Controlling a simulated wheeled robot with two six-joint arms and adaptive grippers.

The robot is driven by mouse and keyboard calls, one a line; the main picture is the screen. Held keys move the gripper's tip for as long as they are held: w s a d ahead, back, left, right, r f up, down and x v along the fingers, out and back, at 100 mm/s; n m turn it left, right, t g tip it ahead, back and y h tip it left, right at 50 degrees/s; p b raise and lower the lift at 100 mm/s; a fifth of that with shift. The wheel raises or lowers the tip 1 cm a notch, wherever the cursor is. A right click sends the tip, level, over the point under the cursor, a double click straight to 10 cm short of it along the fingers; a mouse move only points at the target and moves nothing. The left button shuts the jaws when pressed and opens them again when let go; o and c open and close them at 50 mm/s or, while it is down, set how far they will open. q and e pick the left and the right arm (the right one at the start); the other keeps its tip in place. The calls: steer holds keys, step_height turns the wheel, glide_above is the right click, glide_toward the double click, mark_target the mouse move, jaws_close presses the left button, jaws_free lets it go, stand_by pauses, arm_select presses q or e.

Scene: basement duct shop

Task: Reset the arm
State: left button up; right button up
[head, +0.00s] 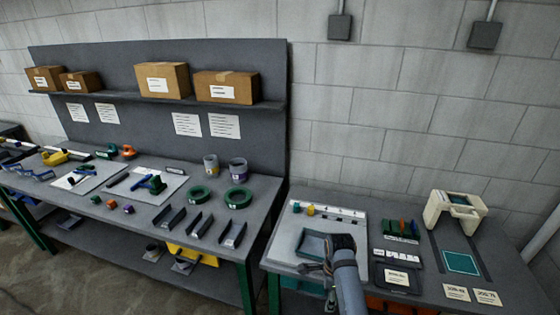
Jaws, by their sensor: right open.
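My right gripper (311,268) shows at the lower middle of the head view. Its arm comes up from the bottom edge. The gripper is open with its jaws toward the left, and I see nothing held in it. It is over the front part of the right bench (408,213), in front of a pale board (296,236) that carries a dark green frame (312,241). The wrist hides part of the frame and board. I cannot tell how high the gripper is above the bench. My left gripper is not in view.
A beige device (437,211), a teal pad (461,263) and a dark labelled tray (381,276) are to the right. The left bench (262,190) holds green rings (238,198), cans (238,169) and dark channel pieces (233,236). Boxes (227,87) stand on a shelf.

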steer(key=s+d+f+n+b, duration=0.2)
steer(key=s+f+n, duration=0.25)
steer(key=f, duration=0.65)
steer(key=s+d+f+n+b, duration=0.25)
steer(key=s+f, duration=0.35)
steer(key=f, duration=0.5)
steer(key=s+d+f+n+b, duration=0.15)
steer(key=s+f+n, duration=0.35)
steer(key=f, duration=0.6)
arm_select(q)
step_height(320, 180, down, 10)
steer(key=b, duration=0.3)
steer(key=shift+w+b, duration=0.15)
steer(key=shift+b, duration=0.2)
arm_select(e)
steer(key=s+d+f+n, duration=0.2)
steer(key=s+f, duration=0.2)
steer(key=s, duration=0.4)
steer(key=s+d+f+n, duration=0.2)
steer(key=s+f, duration=0.3)
steer(key=s, duration=0.3)
steer(key=s+d+f+n+t, duration=0.1)
steer(key=s+d+f+n, duration=0.2)
steer(key=s, duration=0.6)
steer(key=shift+f+n+h, duration=0.4)
steer(key=shift+f, duration=0.45)
